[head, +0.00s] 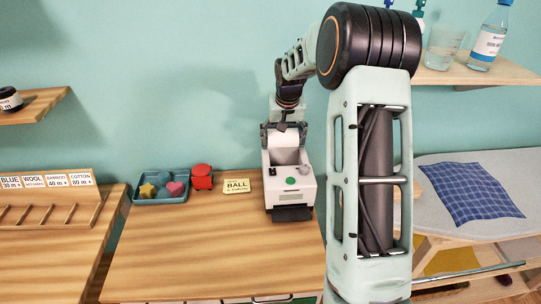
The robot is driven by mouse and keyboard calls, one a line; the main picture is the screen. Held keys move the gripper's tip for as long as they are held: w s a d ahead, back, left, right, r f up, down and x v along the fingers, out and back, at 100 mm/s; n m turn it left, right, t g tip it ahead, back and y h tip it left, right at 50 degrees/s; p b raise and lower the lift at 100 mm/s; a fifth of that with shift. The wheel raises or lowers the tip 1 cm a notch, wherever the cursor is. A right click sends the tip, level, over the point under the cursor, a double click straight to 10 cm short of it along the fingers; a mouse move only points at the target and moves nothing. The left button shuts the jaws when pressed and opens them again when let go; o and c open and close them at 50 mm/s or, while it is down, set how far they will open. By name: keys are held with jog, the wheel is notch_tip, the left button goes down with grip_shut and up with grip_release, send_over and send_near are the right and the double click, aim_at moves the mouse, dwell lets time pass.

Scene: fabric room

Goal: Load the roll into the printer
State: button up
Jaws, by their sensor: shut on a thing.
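The printer (273,194), a white box with a green button and a dark slot at its front, stands on the wooden table (190,255) below my gripper. My gripper (284,130) points down at the printer's open top and is shut on a pale roll (286,141). The roll is partly hidden by the gripper and sits at the top of the printer. I cannot tell whether it rests in the bay or hangs just above it.
A blue tray (162,200) with small coloured shapes, a red object (202,177) and a yellow "BALL" card (237,186) lie left of the printer. The table's front left is clear.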

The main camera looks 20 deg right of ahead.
aim_at(288, 134)
jog(key=shift+w+d, duration=0.75)
jog(key=shift+d, duration=0.2)
notch_tip(288, 134, down, 6)
jog(key=b, duration=0.3)
jog(key=shift+f+b, duration=0.2)
jog(key=shift+b, duration=0.2)
jog(key=o, duration=1.5)
jog(key=shift+s+r, duration=0.1)
jog(key=v, duration=1.1)
jog(key=shift+s+a+r, duration=0.15)
jog(key=shift+s+r, duration=0.05)
jog(key=shift+r, duration=0.15)
